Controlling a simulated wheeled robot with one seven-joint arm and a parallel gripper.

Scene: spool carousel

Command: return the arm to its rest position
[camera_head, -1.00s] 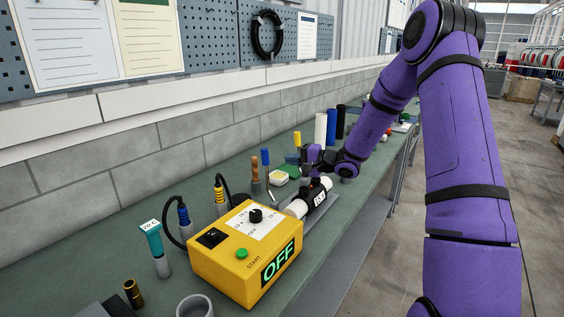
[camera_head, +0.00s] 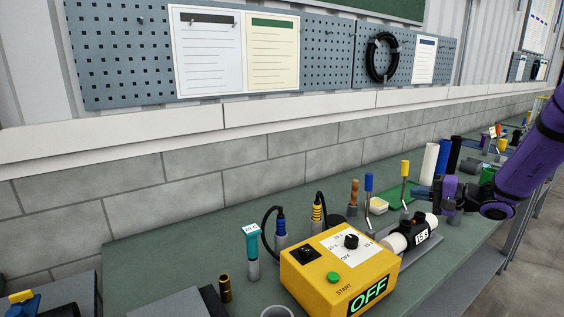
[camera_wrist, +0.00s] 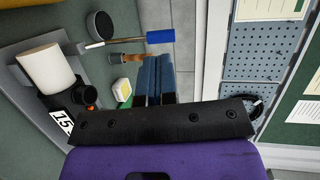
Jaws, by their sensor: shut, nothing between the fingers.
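My purple arm (camera_head: 535,150) reaches in from the right edge over the bench. My gripper (camera_head: 419,191) is shut and empty, its fingers pointing left above the bench, just behind the white cylinder. In the wrist view the shut blue-grey fingers (camera_wrist: 154,60) lie side by side with nothing between them. The white cylinder (camera_head: 394,242) with a black band marked "15 S" lies in a grey holder beside the yellow control box (camera_head: 335,268), whose display reads OFF. The cylinder (camera_wrist: 46,70) also shows at the left of the wrist view, apart from the fingers.
A blue-handled tool (camera_head: 369,190), a wooden-handled tool (camera_head: 354,192) and a yellow-handled tool (camera_head: 405,175) stand upright near the gripper. White (camera_head: 429,163), blue (camera_head: 442,157) and black (camera_head: 453,155) tubes stand behind it. The wall and pegboard (camera_head: 325,60) bound the bench's back.

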